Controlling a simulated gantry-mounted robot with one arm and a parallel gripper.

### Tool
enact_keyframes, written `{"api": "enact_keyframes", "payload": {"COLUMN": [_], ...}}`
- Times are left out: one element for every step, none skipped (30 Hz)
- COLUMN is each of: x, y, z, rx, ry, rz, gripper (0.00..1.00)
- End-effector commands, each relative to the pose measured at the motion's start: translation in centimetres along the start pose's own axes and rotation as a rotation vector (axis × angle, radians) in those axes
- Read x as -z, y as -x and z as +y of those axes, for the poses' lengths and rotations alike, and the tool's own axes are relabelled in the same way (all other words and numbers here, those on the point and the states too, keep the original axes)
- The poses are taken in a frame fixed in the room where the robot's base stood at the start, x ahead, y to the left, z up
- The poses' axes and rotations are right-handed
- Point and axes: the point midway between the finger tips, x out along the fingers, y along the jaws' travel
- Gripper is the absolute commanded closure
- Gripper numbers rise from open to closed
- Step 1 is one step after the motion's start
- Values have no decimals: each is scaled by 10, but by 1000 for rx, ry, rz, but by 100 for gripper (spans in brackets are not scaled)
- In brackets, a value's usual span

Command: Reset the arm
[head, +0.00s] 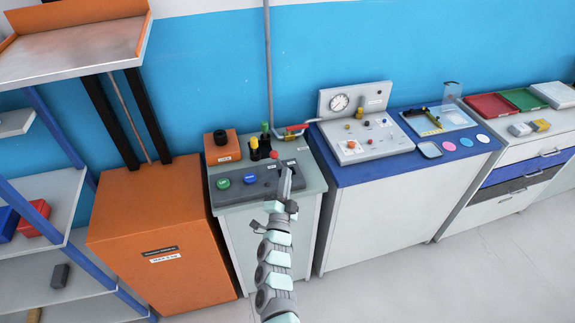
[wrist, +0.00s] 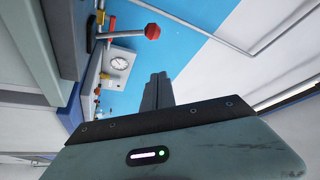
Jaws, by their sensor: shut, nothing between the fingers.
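My arm rises from the bottom middle of the head view, and my gripper (head: 285,182) is in front of the dark control panel on the grey-green cabinet. Its narrow fingers are shut with nothing between them. In the wrist view my gripper (wrist: 157,85) points toward the blue wall, its fingers together. A red knob (wrist: 153,31) on a lever shows above and left of the fingers there, apart from them. In the head view a red knob (head: 273,155) shows just above the fingertips.
The control panel (head: 240,187) carries green and blue buttons. An orange cabinet (head: 160,240) stands to the left, with a metal tray (head: 75,50) above it. A blue-topped bench (head: 380,170) with a gauge panel (head: 355,102) is to the right. Floor (head: 480,270) at lower right is clear.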

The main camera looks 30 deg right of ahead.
Motion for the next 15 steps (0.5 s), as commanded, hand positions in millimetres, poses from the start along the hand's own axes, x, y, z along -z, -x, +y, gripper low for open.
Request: {"api": "enact_keyframes", "payload": {"x": [0,0,0,0,1,1,1,1,1,1,1,1,1,1,1], "y": [4,6,8,8,9,10,10,10,10,10,10,10,10,10,10], "z": [0,0,0,0,0,0,0,0,0,0,0,0,0,0,0], "rx": [-1,-1,-1,-1,-1,-1,-1,-1,-1,-1,-1,-1,-1,-1,-1], "ry": [0,1,1,1,0,0,0,0,0,0,0,0,0,0,0], "rz": [-1,0,0,0,0,1,1,1,1,1,1,1,1,1,1], "gripper": [100,100,100,100,100,100,100,100,100,100,100,100,100,100,100]}}
